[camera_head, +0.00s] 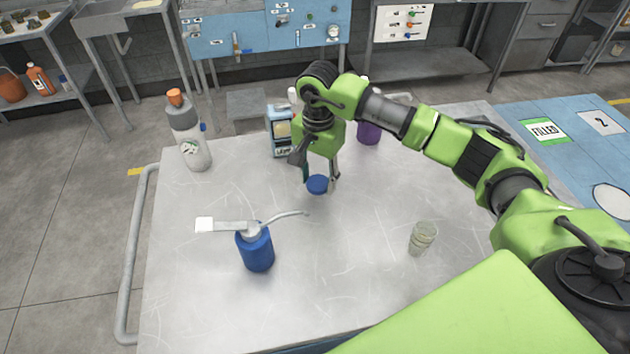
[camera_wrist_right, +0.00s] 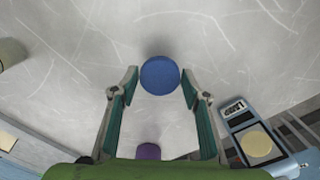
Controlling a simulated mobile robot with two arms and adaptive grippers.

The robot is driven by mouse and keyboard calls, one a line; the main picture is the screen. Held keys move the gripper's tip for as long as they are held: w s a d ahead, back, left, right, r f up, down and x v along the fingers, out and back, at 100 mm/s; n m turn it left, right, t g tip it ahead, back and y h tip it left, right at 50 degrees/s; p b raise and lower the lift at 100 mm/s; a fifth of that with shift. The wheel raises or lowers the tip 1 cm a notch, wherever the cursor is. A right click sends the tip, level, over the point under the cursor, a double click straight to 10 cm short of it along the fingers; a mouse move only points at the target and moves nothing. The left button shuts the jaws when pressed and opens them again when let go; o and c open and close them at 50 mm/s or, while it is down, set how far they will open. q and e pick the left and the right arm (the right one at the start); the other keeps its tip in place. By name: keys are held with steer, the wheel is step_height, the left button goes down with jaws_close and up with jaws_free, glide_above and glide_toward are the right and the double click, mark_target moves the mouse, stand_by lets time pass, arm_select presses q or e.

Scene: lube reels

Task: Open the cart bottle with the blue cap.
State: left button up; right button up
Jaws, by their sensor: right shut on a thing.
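My right gripper (camera_head: 320,180) points down over the middle of the grey cart top (camera_head: 350,280). Its fingers are shut on a round blue cap (camera_head: 317,184). In the right wrist view the cap (camera_wrist_right: 160,75) sits between the two fingertips (camera_wrist_right: 160,82). Bare cart top shows around the cap, and I see no bottle body under it. A blue can with a pale top and thin spout (camera_head: 257,250) stands at the front left of the cart. My left gripper is out of view.
A light blue box (camera_head: 281,130) stands behind the gripper, and a purple container (camera_head: 368,133) is partly hidden behind my arm. A clear cup (camera_head: 423,238) stands to the right. The cart's front middle is clear.

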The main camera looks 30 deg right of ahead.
mark_target(315, 179)
steer(key=shift+w+f, duration=0.4)
steer(key=shift+f, duration=0.05)
steer(key=f, duration=0.1)
steer(key=f+p, duration=0.2)
steer(key=shift+w, duration=0.25)
steer(key=shift+f, duration=0.5)
steer(key=o, duration=1.2)
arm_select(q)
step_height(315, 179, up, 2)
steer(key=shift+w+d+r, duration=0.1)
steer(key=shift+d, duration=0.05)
arm_select(e)
steer(key=shift+o, duration=0.2)
steer(key=shift+r, duration=0.15)
